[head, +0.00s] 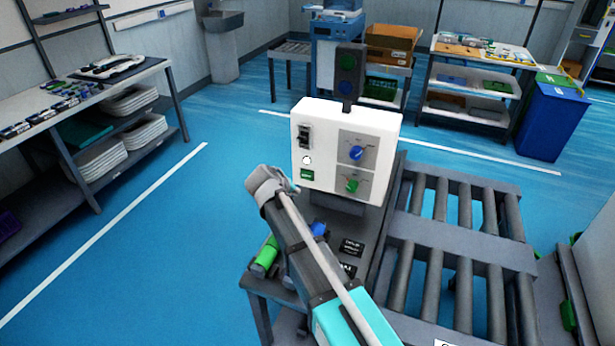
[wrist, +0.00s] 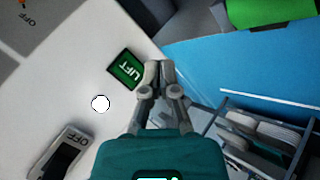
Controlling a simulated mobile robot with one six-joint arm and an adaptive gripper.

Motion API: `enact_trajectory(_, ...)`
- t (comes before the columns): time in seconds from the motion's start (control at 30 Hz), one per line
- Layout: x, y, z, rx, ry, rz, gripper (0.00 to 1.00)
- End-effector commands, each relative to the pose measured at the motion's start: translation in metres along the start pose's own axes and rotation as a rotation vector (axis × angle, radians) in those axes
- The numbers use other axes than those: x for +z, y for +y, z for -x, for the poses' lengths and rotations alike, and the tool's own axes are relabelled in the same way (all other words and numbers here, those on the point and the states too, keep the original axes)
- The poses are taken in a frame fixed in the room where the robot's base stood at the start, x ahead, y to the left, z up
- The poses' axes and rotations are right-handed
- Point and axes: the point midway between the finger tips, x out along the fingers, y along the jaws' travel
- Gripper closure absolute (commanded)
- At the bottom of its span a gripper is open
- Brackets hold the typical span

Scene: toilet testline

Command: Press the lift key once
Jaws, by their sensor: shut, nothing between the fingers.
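The lift key is a green rectangular key marked LIFT, low on the left of the white control box (head: 378,125). It shows in the head view (head: 307,175) and in the wrist view (wrist: 124,72). My gripper (wrist: 160,76) is shut and empty. In the wrist view its fingertips are just right of the lift key, beside its edge. I cannot tell whether they touch the box. In the head view my wrist is by the box's lower left, and the fingertips are mostly hidden.
Above the lift key are a round white button (head: 306,160) and a black rocker switch (head: 304,137). A blue knob (head: 356,153) and green knob (head: 352,186) sit to the right. A roller conveyor (head: 427,238) runs right of my arm. Open floor lies left.

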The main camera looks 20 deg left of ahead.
Motion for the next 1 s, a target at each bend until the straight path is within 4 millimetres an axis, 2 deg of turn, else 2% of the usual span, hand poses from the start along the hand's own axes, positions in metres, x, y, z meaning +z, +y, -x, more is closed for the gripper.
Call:
enact_trajectory(0.43, -0.023, 0.023, -0.031, 0.000, -0.001, -0.002, 1.00)
enact_trajectory(1.0, -0.026, 0.028, -0.038, 0.000, -0.001, -0.001, 1.00)
